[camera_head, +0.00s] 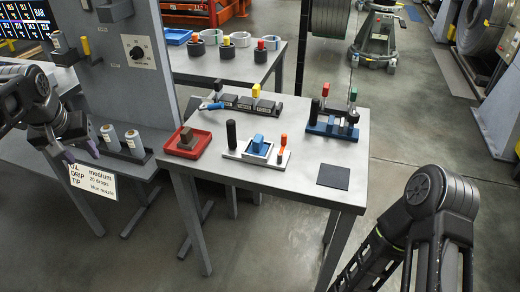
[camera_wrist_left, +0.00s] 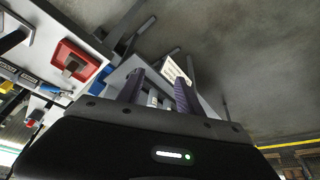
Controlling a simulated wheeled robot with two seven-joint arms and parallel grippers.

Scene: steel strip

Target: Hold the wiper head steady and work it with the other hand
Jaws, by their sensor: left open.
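A white fixture (camera_head: 232,155) near the front middle of the grey table carries a blue block (camera_head: 258,144), a black upright post (camera_head: 231,134) and an orange-handled piece (camera_head: 283,141). I cannot tell for sure whether the blue block is the wiper head. My left gripper (camera_head: 80,153) is open and empty, left of the table, in front of a low shelf. Its two purple-grey fingers also show apart in the left wrist view (camera_wrist_left: 157,92). My right arm shows at the lower right, but its gripper is out of view.
A red tray (camera_head: 203,147) with a dark block sits left of the fixture. A dark square pad (camera_head: 334,177) lies front right. A blue stand (camera_head: 330,126) with upright handles is behind. Two bottles (camera_head: 134,143) and a sign card (camera_head: 96,181) are near my left gripper.

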